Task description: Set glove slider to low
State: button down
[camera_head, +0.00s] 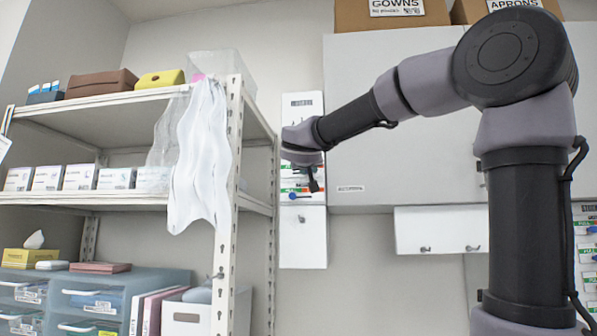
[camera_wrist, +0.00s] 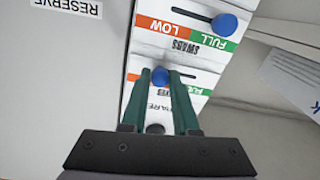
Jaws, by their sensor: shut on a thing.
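A white slider board with orange LOW and green FULL labels (camera_head: 301,107) hangs on the wall, and it also shows in the wrist view (camera_wrist: 145,53). My gripper (camera_wrist: 164,78) is shut on a blue slider knob (camera_wrist: 160,76), between its two green fingers. The row label is partly hidden by the fingers; only its ending, like "ES", shows. The slot runs right of the knob toward FULL; the knob seems near mid-slot, its left part hidden. In the head view my gripper (camera_head: 312,182) is at the board, and its hold is too small to see.
Above in the wrist view, the SWABS knob (camera_wrist: 224,24) sits toward FULL. A shelf with a hanging white cloth (camera_head: 203,150) stands left of the board. A cabinet (camera_head: 400,130) is at its right.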

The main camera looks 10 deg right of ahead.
jog(key=shift+d, duration=0.15)
jog(key=c, duration=0.7)
grip_release()
jog(key=shift+s+d, duration=0.1)
jog(key=v, duration=1.1)
